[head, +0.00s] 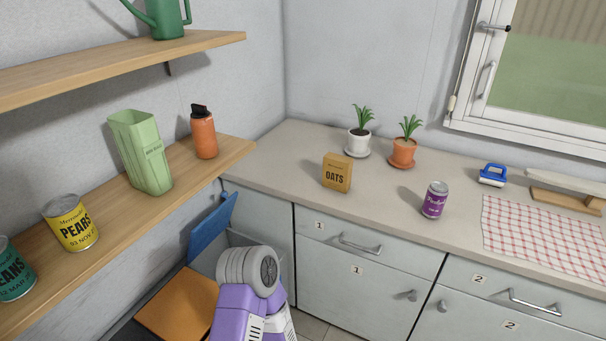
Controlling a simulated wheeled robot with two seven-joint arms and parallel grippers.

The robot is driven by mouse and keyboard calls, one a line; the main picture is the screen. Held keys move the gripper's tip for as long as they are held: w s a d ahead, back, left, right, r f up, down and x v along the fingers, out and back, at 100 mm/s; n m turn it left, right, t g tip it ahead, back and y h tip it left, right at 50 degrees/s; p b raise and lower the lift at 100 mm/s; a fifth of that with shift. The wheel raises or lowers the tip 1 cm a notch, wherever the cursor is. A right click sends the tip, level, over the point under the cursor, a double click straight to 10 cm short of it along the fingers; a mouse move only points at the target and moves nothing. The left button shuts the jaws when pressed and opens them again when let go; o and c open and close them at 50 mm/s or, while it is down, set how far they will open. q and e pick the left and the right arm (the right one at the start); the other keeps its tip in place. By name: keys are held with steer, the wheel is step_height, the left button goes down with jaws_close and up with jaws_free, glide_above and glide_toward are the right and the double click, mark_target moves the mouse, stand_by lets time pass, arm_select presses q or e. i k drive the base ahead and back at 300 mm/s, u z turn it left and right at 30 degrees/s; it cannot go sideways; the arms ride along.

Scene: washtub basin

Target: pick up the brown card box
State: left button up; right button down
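The brown card box (331,176), marked OATS, stands upright on the grey counter (385,194), near its front edge and left of a purple can. Part of my own purple, white and grey arm shows at the bottom centre, below the counter and apart from the box. Neither gripper shows in the head view, so I cannot see whether they are open or shut.
Behind the box stand a white-potted plant (359,141) and an orange-potted plant (402,153). The purple can (434,200), a blue brush (493,175) and a checked cloth (540,235) are to the right. A wooden shelf (120,225) with containers is at left.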

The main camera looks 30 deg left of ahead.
mark_target(337, 169)
steer(key=u, duration=0.65)
steer(key=i, duration=1)
steer(key=k, duration=1)
steer(key=z, duration=1.4)
steer(key=i, duration=1.2)
steer(key=u, duration=2.3)
steer(key=i, duration=0.2)
steer(key=u, duration=0.2)
